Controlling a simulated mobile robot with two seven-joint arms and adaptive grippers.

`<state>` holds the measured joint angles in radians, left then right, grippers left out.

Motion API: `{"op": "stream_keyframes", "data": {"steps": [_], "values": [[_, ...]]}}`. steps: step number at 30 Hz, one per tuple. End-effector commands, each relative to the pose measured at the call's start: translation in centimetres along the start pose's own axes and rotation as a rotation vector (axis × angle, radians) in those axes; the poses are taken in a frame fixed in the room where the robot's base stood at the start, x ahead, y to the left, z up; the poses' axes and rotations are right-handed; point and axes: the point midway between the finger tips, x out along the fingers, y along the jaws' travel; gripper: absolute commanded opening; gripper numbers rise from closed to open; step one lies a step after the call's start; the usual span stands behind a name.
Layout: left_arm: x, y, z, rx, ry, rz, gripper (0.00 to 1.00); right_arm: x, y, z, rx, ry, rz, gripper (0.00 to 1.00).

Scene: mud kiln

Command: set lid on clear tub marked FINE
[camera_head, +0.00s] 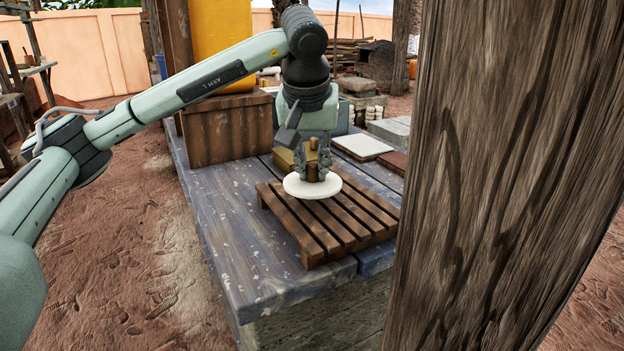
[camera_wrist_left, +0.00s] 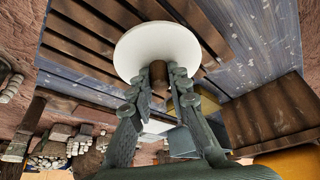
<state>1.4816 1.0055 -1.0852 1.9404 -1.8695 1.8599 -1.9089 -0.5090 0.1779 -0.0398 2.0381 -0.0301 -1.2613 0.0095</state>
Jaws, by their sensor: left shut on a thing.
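A round white lid (camera_head: 312,188) with a brown knob is at my left gripper (camera_head: 318,168), over a slatted wooden rack (camera_head: 338,228). The gripper points down and its fingers are shut on the knob. The wrist view also shows the lid (camera_wrist_left: 157,48) beyond the fingertips of the left gripper (camera_wrist_left: 160,78). I cannot tell whether the lid touches the slats or hangs just above them. I cannot make out a clear tub or the marking FINE in either view. My right gripper is not in view.
A thick wooden post (camera_head: 500,170) blocks the right side. A wooden crate (camera_head: 228,130) carries a yellow container (camera_head: 222,42) behind the rack. A pale tile (camera_head: 362,147) lies right of the gripper. The blue-grey tabletop (camera_head: 235,225) is bare left of the rack.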

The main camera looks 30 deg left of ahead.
Motion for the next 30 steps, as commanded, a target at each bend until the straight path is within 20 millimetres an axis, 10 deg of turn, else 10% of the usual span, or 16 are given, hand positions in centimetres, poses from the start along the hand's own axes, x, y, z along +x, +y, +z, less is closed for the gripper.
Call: {"op": "stream_keyframes", "data": {"steps": [18, 19, 24, 30], "values": [[3.0, -0.1, 1.3, 0.0, 0.0, 0.0, 0.0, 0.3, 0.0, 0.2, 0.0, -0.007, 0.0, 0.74], [2.9, -0.1, 1.3, 0.0, 0.0, 0.0, 0.18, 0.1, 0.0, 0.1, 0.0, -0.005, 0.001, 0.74], [2.9, -0.1, 1.3, 0.0, 0.0, 0.0, 0.38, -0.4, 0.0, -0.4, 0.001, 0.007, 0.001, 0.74], [2.9, -0.1, 1.3, 0.0, -0.001, 0.0, 0.38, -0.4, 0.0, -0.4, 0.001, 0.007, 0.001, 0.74]]}}
